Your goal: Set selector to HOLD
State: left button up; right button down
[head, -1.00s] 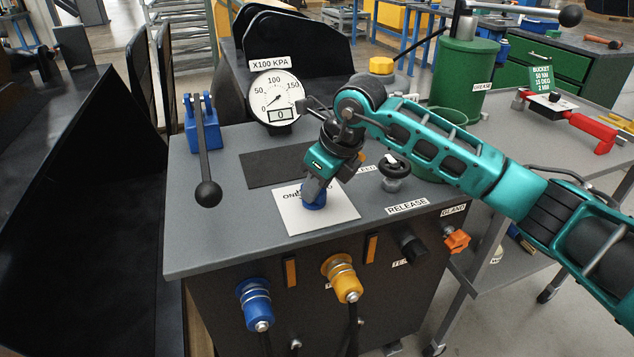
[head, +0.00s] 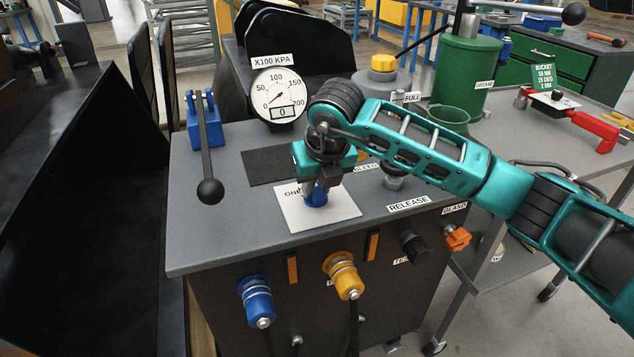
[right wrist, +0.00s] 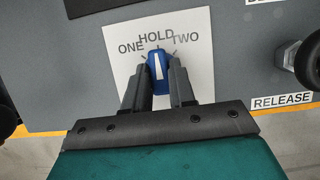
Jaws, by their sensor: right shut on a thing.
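The blue selector knob (head: 315,197) stands on a white label plate (head: 340,210) on the grey console top. In the right wrist view the knob (right wrist: 158,72) shows a white pointer line aimed up at the word HOLD, between ONE and TWO on the plate (right wrist: 203,48). My right gripper (head: 316,190) comes down onto the knob from above. In the right wrist view its fingers (right wrist: 159,82) are on both sides of the knob, shut on it. My left gripper is not in view.
On the console are a round gauge (head: 278,97) with a 0 readout, a blue lever with a black ball (head: 210,190), and a RELEASE label (head: 408,202). Blue (head: 256,300) and yellow (head: 343,275) couplers are on its front. A cart with a red tool (head: 593,125) stands right.

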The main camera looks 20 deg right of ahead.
jog(key=shift+f, duration=0.1)
dwell(0.3)
jog(key=c, duration=0.9)
grip_release()
jog(key=shift+c, duration=0.2)
jog(key=p+v, duration=0.2)
jog(key=v, duration=1.1)
